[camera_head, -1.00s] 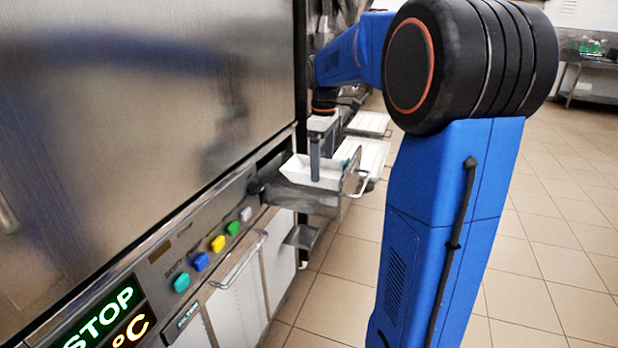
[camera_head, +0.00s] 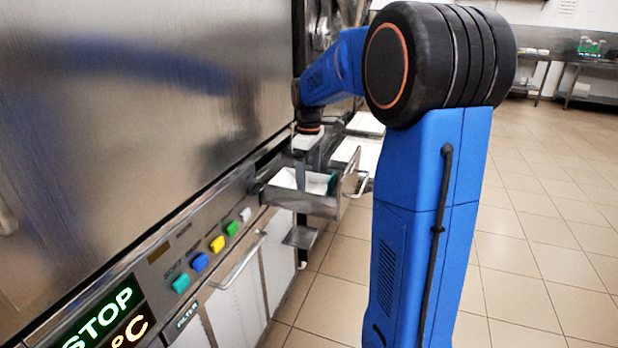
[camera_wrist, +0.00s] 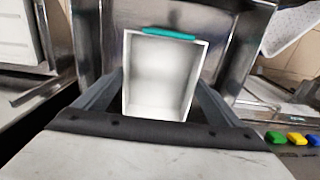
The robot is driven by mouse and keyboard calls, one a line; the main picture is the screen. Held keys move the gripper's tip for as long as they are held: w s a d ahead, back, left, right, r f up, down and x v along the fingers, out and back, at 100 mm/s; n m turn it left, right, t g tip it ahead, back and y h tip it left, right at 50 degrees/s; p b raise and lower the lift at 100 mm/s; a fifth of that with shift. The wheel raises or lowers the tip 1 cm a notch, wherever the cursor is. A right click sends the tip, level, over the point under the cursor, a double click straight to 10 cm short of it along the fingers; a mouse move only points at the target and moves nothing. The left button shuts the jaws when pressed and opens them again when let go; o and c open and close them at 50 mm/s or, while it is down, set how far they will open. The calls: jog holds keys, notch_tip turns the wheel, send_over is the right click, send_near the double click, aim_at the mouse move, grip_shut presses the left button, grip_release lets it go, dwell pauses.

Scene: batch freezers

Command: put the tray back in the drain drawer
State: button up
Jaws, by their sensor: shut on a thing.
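The tray (camera_head: 288,178) is a small white tub with a teal strip at one end. It shows between my fingers in the wrist view (camera_wrist: 162,80). My gripper (camera_head: 301,178) points down from above and is shut on the tray; in the wrist view its grey fingers (camera_wrist: 158,100) flank the two long sides. The drain drawer (camera_head: 305,203) is a steel box pulled out from the machine front, with a loop handle at its outer end. The tray is inside its walls, teal end toward the handle. I cannot tell whether it touches the floor.
Teal, blue, yellow and green buttons (camera_head: 217,244) and a lit STOP display (camera_head: 98,313) are on the front panel beside the drawer. A small steel shelf (camera_head: 300,236) juts out below. More white trays (camera_head: 357,153) stand out behind. The tiled floor to the right is clear.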

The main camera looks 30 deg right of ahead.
jog(key=o, duration=1)
jog(key=shift+f, duration=0.1)
notch_tip(320, 180, up, 12)
jog(key=s+a+f+m+t, duration=0.1)
jog(key=s+a+m, duration=0.1)
jog(key=s+a, duration=0.45)
jog(key=s+a+f+m+t, duration=0.15)
jog(key=s+a, duration=0.25)
jog(key=s, duration=0.6)
jog(key=s+a+f+m+t, duration=0.1)
jog(key=s+a+f+m, duration=0.1)
jog(key=s+f, duration=0.3)
jog(key=s+a+f+m+t, duration=0.1)
jog(key=s+a+f+m, duration=0.1)
jog(key=s+f, duration=0.4)
jog(key=s, duration=0.4)
jog(key=shift+a+f, duration=0.2)
jog(key=shift+a, duration=0.05)
